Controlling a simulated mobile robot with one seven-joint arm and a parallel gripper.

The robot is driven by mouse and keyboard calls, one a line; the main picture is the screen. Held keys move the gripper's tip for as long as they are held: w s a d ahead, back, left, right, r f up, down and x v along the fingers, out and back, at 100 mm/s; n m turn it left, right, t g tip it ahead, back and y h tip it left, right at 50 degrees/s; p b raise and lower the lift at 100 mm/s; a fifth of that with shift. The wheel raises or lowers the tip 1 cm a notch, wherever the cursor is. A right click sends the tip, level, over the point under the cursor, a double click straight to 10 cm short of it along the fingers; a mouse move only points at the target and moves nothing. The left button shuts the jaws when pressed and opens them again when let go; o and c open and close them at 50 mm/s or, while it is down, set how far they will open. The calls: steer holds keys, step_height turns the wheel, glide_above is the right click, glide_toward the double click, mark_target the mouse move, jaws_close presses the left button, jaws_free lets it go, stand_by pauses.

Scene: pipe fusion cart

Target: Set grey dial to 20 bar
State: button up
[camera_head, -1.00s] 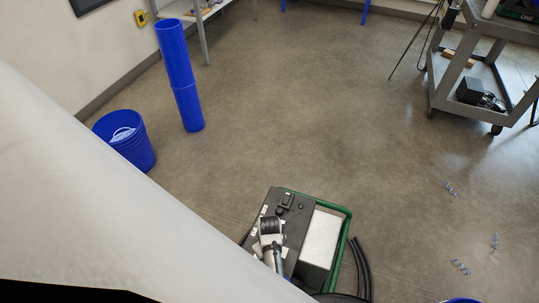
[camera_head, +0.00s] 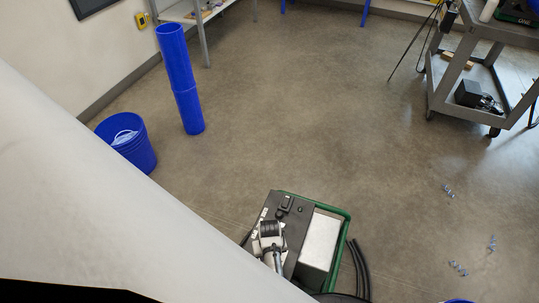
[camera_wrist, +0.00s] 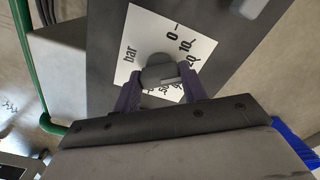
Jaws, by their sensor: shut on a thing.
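The grey dial (camera_wrist: 157,70) sits on a white scale plate (camera_wrist: 139,35) marked "bar", with 0, 10 and 20 readable down its right side. Lower numbers are partly hidden. A light ridge on the dial points right, near or just below the 20; the exact reading is unclear. My gripper (camera_wrist: 161,88) has its purple fingers on both sides of the dial, shut on it. In the head view, my gripper end is over the dark panel (camera_head: 294,205) of the fusion unit; the dial is hidden there.
A green frame (camera_head: 345,226) surrounds the unit, with a light box (camera_head: 319,240) beside the panel. Black hoses (camera_head: 358,268) lie at its right. A blue bucket (camera_head: 140,152) and blue pipe (camera_head: 187,100) stand left. A grey cart (camera_head: 449,95) stands right; the middle floor is clear.

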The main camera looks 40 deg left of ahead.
steer(key=shift+m, duration=0.5)
steer(key=o, duration=1)
steer(key=shift+r, duration=0.1)
step_height(320, 180, up, 14)
steer(key=shift+f+b, duration=0.15)
steer(key=shift+b, duration=0.15)
